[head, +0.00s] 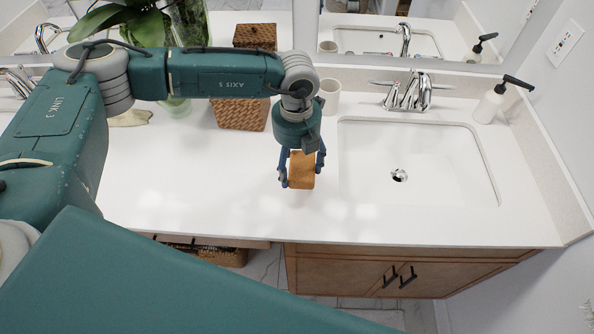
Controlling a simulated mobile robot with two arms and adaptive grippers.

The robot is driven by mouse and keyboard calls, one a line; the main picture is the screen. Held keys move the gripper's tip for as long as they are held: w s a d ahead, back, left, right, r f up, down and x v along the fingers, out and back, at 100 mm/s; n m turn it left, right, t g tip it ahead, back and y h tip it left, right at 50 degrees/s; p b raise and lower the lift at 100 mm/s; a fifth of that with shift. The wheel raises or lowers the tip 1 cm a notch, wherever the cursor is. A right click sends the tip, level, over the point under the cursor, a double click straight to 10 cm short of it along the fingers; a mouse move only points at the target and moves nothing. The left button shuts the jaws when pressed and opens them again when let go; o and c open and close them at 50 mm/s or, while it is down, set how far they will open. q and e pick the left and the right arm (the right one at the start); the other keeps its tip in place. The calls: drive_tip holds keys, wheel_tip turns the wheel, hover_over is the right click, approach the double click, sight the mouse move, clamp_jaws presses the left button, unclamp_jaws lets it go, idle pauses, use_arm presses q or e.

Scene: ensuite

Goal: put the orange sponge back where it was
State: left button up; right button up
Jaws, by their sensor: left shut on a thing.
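The orange sponge (301,170) is a small orange-brown block between the fingers of my left gripper (302,182) in the head view. The left gripper points down and is shut on the sponge, just left of the sink basin (420,165). The sponge is over the white counter (205,185); I cannot tell whether its lower end touches the surface. My right gripper is not in view.
A woven basket (240,115) and a pale cup (330,97) stand behind the gripper. A chrome faucet (413,93) and a soap dispenser (490,104) stand behind the sink. The mirror borders the back. The counter's front left is clear.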

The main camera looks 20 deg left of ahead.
use_arm(q)
wheel_tip(320, 180, down, 5)
drive_tip(key=shift+r+p, duration=0.1)
drive_tip(key=shift+p, duration=0.6)
drive_tip(key=shift+f, duration=0.2)
drive_tip(key=shift+f, duration=0.1)
drive_tip(key=shift+f+b, duration=0.15)
drive_tip(key=shift+b, duration=0.15)
drive_tip(key=o, duration=1)
